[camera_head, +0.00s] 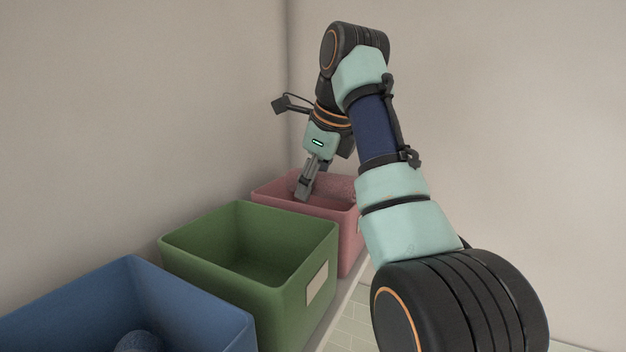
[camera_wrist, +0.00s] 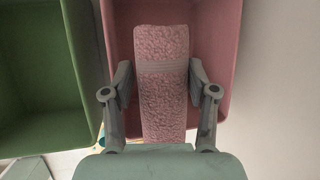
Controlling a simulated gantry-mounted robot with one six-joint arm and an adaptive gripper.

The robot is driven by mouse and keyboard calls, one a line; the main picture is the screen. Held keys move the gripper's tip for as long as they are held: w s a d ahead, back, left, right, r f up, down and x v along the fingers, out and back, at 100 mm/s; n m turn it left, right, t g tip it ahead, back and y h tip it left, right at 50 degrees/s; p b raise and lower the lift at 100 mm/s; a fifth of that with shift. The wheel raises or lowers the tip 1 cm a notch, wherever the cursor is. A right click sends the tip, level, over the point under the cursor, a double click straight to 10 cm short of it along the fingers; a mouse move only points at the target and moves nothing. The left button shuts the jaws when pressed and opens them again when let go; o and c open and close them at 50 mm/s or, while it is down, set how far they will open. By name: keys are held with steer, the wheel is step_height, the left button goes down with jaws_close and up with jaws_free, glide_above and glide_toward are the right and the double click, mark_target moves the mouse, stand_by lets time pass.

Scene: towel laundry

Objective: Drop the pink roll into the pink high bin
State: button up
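The pink roll (camera_wrist: 162,100) is a textured, towel-like cylinder with a smoother band near its far end. In the wrist view it lies between the two fingers of my gripper (camera_wrist: 160,76), with a finger against each side. The pink bin (camera_wrist: 225,75) is behind and below it. In the head view my gripper (camera_head: 304,190) points down into the pink bin (camera_head: 290,206) at the far end of the row. The roll (camera_head: 341,187) shows beside the fingers near rim height, partly hidden by my arm. The bin's floor is mostly hidden.
A green bin (camera_head: 318,245), looking empty, stands next to the pink one and shows at left in the wrist view (camera_wrist: 85,60). A blue bin (camera_head: 225,318) with a rounded blue item (camera_head: 138,342) is nearest. Walls rise behind and to the left.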

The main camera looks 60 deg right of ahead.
mark_target(323, 178)
steer(key=o, duration=0.4)
steer(key=shift+r+p, duration=0.35)
steer(key=shift+r, duration=0.05)
steer(key=v, duration=0.8)
steer(key=shift+w+d+p, duration=0.1)
steer(key=shift+p, duration=0.25)
